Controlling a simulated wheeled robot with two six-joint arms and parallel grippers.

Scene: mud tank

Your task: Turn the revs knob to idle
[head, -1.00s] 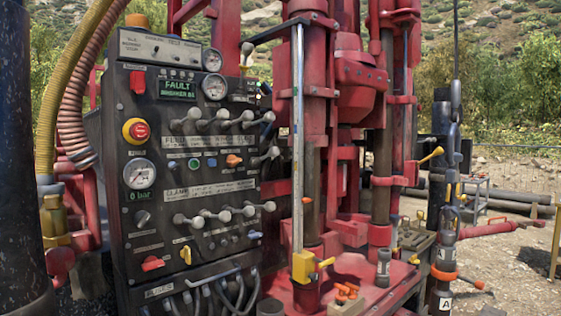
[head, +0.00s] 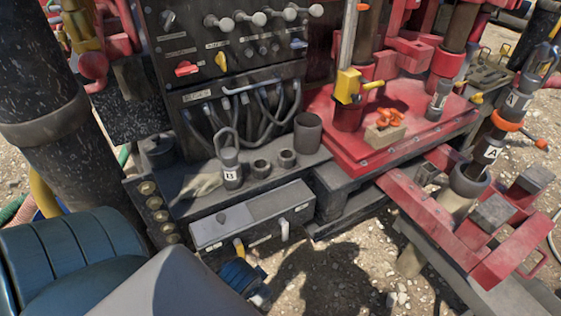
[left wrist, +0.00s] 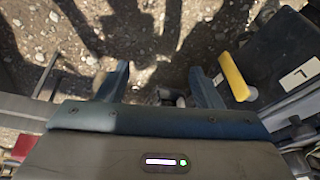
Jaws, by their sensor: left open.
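The black control panel (head: 240,60) stands at upper left in the head view, its upper part cut off. The labels are too small to read, so I cannot tell which is the revs knob. My left gripper (head: 258,288) is low in front of the grey box, well below the panel and apart from the knobs. In the left wrist view its two blue fingers (left wrist: 163,88) are apart and empty above gravel. My right gripper is out of view.
A grey box (head: 255,215) with a yellow handle (head: 239,248) stands close to my left gripper. A shackle marked B (head: 231,172) and short cups stand on the ledge behind. The red rig base (head: 395,125) and red clamp frame (head: 460,215) fill the right.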

